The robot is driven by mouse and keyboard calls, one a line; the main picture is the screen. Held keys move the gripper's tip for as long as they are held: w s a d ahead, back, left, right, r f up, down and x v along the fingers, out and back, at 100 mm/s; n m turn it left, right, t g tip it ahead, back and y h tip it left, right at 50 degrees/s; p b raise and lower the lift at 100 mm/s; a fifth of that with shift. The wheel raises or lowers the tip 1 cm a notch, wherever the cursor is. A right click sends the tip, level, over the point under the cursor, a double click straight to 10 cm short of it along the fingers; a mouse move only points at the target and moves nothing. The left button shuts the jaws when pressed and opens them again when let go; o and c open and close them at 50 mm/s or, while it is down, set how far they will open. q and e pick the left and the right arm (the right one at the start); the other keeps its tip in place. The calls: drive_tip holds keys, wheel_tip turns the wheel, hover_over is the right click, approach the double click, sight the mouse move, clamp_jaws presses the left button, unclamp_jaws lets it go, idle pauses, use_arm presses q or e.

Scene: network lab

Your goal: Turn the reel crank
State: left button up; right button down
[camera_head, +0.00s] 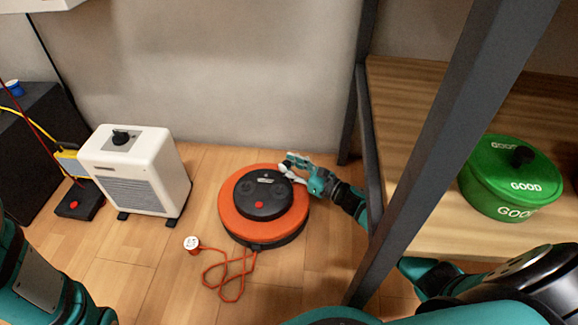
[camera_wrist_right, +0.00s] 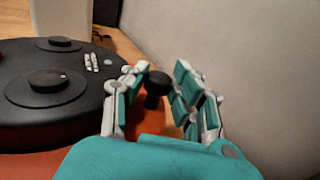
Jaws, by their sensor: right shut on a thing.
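The reel (camera_head: 237,217) is a round orange drum with a black top, lying flat on the wooden floor. A raised black disc (camera_head: 262,196) sits on its top and also shows in the right wrist view (camera_wrist_right: 48,85). My right gripper (camera_head: 290,164) reaches the reel's far right edge. In the right wrist view, its fingers (camera_wrist_right: 161,70) stand on both sides of a small black crank knob (camera_wrist_right: 156,88) and are shut on it. The head view hides the knob behind the fingers. My left gripper is out of view; only its arm shows at the lower left.
An orange cable with a white-faced plug (camera_head: 192,243) lies in front of the reel. A white heater-like unit (camera_head: 138,172) and a black box with a red button (camera_head: 78,204) stand left. A dark shelf post (camera_head: 440,130) and a green lidded pot (camera_head: 505,185) are right.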

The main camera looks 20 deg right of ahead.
drive_tip(key=c, duration=1.3)
unclamp_jaws()
drive_tip(key=shift+w+d+h, duration=0.1)
drive_tip(key=shift+d+h, duration=0.2)
drive_tip(key=shift+d, duration=0.45)
drive_tip(key=shift+c, duration=0.2)
drive_tip(key=v, duration=1.2)
drive_tip(key=shift+a+f, duration=0.15)
drive_tip(key=shift+a, duration=0.05)
